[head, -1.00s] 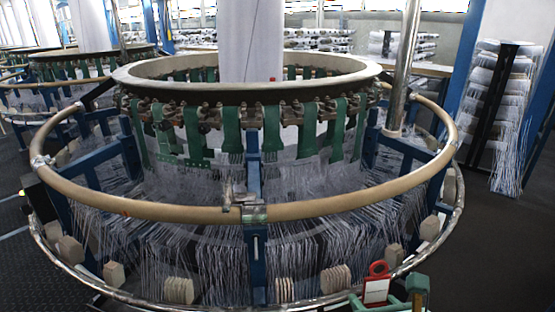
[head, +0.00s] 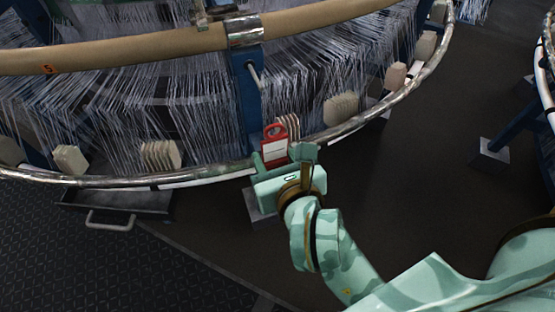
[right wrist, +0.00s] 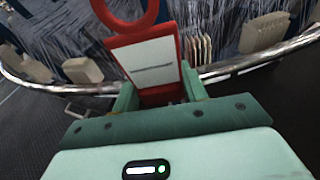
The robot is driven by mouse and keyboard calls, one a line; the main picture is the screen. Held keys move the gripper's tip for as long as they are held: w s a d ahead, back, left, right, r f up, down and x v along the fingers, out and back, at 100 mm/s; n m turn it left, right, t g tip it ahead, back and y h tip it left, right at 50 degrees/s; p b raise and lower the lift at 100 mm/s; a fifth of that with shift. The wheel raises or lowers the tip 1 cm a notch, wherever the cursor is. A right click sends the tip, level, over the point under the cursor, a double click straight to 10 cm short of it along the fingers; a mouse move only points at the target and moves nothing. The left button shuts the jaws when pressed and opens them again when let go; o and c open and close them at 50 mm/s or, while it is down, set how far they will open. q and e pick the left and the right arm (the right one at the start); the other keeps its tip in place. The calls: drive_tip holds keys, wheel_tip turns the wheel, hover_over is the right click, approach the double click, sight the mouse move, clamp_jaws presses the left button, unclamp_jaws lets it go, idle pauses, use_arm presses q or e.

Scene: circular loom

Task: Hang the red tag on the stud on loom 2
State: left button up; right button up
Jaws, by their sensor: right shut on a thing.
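The red tag (head: 275,147) is a red frame with a white face and a red ring on top. My right gripper (head: 273,164) is shut on its lower part and holds it upright, ring up, in front of the loom's lower metal rail. In the right wrist view the tag (right wrist: 150,60) stands between the two green fingers (right wrist: 160,95). A short metal stud (head: 254,74) sticks out from the blue upright (head: 245,95) of the loom, above and slightly left of the tag. The tag is apart from the stud. My left gripper is not in view.
The tan ring rail (head: 120,55) with a metal clamp (head: 244,30) runs above the stud. The metal rail (head: 210,172) curves around the loom, with pale blocks (head: 160,155) behind it.

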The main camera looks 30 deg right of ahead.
drive_tip(key=shift+w+d+r, duration=0.15)
drive_tip(key=shift+d+r, duration=0.1)
drive_tip(key=shift+r, duration=0.05)
drive_tip(key=shift+w, duration=1.1)
drive_tip(key=shift+w+d+f+b, duration=0.1)
drive_tip(key=shift+w+d+b, duration=0.1)
drive_tip(key=shift+w, duration=0.85)
drive_tip(key=shift+w+d+b, duration=0.15)
drive_tip(key=shift+w+b, duration=0.05)
drive_tip(key=shift+w, duration=0.85)
drive_tip(key=shift+r+p, duration=0.4)
drive_tip(key=shift+s, duration=0.1)
drive_tip(key=shift+w+f, duration=0.1)
drive_tip(key=shift+w, duration=0.35)
drive_tip(key=shift+w+d, duration=0.15)
drive_tip(key=shift+w, duration=0.55)
